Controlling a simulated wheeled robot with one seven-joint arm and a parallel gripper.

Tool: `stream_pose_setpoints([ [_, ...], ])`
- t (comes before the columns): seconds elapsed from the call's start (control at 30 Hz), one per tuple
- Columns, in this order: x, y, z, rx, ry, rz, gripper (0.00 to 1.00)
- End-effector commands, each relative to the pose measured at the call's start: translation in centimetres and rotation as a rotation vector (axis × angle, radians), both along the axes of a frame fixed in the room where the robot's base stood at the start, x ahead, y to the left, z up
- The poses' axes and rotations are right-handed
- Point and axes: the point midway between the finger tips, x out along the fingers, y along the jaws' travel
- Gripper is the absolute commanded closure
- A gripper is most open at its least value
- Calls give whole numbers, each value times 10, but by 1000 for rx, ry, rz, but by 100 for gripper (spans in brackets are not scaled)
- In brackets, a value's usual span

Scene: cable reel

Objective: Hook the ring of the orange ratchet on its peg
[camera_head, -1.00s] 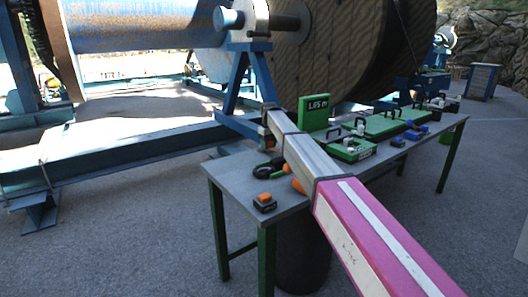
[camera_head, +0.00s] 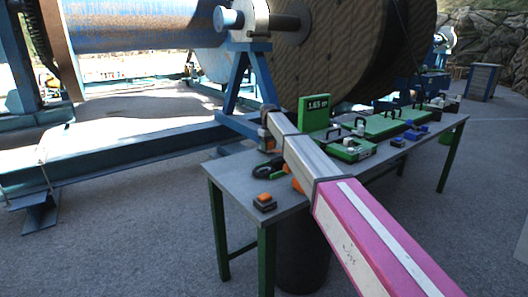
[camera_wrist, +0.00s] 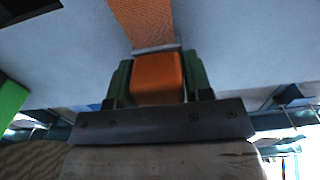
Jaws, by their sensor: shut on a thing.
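The orange ratchet (camera_wrist: 157,72) shows in the wrist view as an orange block between the two green fingers of my gripper (camera_wrist: 158,82), which is shut on it. An orange strap (camera_wrist: 143,20) runs from the ratchet to the top edge of the picture. In the head view my arm reaches across the table toward the blue reel stand (camera_head: 247,80), and its far end hides most of the gripper and the ratchet. I cannot make out the ring or the peg in either view.
The big cable reel (camera_head: 330,50) stands behind. Open floor lies at the left front.

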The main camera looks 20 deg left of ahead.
Motion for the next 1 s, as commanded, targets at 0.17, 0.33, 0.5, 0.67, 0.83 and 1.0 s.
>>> stream_pose_setpoints([
  [0.17,0,0,-2,0,0,0,84],
  [0.33,0,0,-3,1,-1,0,84],
  [0.5,0,0,-3,0,0,0,34],
  [0.67,0,0,-3,0,0,0,24],
  [0.83,0,0,-2,0,0,0,24],
  [1.0,1,0,12,1,-2,0,24],
])
